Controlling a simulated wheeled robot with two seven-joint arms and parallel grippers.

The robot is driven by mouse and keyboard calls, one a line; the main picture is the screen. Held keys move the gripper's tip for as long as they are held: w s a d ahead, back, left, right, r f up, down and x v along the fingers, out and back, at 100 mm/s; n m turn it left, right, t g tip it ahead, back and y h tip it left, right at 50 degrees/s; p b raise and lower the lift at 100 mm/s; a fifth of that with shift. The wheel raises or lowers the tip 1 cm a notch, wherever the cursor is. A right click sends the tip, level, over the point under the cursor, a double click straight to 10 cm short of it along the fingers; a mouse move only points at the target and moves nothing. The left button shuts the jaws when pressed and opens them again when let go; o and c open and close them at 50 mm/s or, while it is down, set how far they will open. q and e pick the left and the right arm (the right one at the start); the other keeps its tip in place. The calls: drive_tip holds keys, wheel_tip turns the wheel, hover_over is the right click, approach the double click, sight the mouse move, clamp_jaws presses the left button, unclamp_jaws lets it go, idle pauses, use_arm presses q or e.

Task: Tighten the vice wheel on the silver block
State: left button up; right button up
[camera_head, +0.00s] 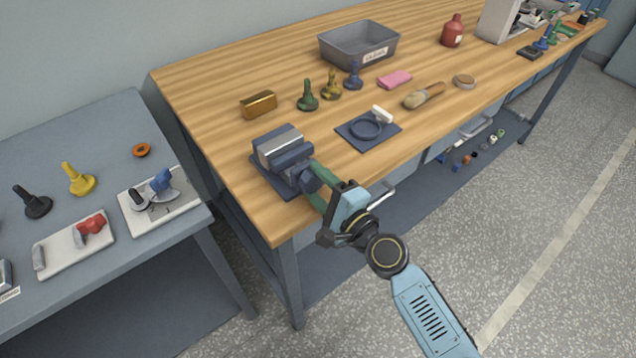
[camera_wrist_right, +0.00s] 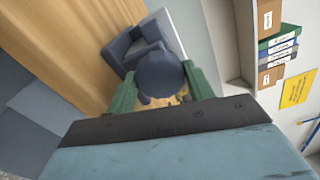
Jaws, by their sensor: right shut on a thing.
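The blue-grey vice (camera_head: 293,158) stands on its dark base plate at the near left corner of the wooden bench. The silver block (camera_head: 277,141) lies between its jaws; I cannot tell whether both jaws touch it. The vice wheel (camera_wrist_right: 160,74) is round and dark blue and faces my right wrist camera. My right gripper (camera_head: 315,184) reaches in from the right with its green fingers, one on each side of the wheel, shut on it. The fingers partly hide the wheel in the head view. My left gripper is not in view.
A dark blue plate with a ring and white handle (camera_head: 352,140) lies right of the vice. A gold block (camera_head: 258,105), several bobbin-shaped pieces and a grey bin (camera_head: 335,55) stand farther back. A lower grey table (camera_head: 90,130) with small parts is at left.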

drive_tip(key=o, duration=1)
drive_tip(key=shift+b+v, duration=1.1)
drive_tip(key=shift+v, duration=5.65)
